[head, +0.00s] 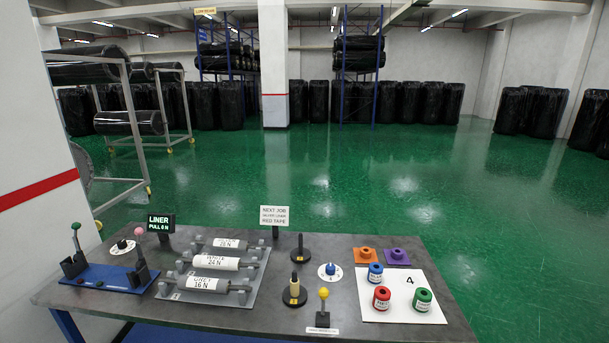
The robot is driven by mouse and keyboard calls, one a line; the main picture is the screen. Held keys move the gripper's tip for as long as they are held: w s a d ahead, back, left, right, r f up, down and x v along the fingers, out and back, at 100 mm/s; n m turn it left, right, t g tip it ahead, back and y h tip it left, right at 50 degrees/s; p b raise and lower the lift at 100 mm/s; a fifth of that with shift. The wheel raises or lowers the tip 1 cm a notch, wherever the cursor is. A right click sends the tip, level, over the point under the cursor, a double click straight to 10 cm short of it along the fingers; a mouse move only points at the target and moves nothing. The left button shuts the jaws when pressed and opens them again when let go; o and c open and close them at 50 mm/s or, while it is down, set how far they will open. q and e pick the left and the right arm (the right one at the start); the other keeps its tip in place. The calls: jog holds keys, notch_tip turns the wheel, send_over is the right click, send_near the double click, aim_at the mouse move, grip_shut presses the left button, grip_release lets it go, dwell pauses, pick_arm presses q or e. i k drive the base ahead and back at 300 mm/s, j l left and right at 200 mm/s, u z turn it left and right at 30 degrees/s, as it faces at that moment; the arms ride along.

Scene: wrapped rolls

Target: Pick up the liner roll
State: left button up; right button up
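Three wrapped rolls lie side by side on a grey cradle plate (210,297) at the left-middle of the table. The front roll (206,284) has a light label that seems to read GREY 16 N. The middle roll (222,263) seems to read WHITE 24 N. The back roll (228,244) has a label too small to read surely. A sign beside them (161,223) reads LINER PULL, with a number that looks like 8 N. Another sign (274,216) reads NEXT JOB SILVER LINER RED TAPE. Neither of my grippers is in view.
Left on the table (240,319) are levers on a blue base (108,278) and a dial (123,247). Right are dark posts (294,290), a blue dial (330,271), a yellow-knobbed lever (323,308) and a white board (376,312) with red, blue and green spools.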

aim_at(218, 244)
jog(key=i+j+u, duration=0.1)
jog(key=i+j, duration=0.3)
jog(key=i+j+u, duration=0.15)
jog(key=i+j, duration=0.2)
jog(key=i, duration=0.15)
jog(key=i+j+u, duration=0.1)
jog(key=i+j, duration=0.25)
jog(key=i, duration=0.1)
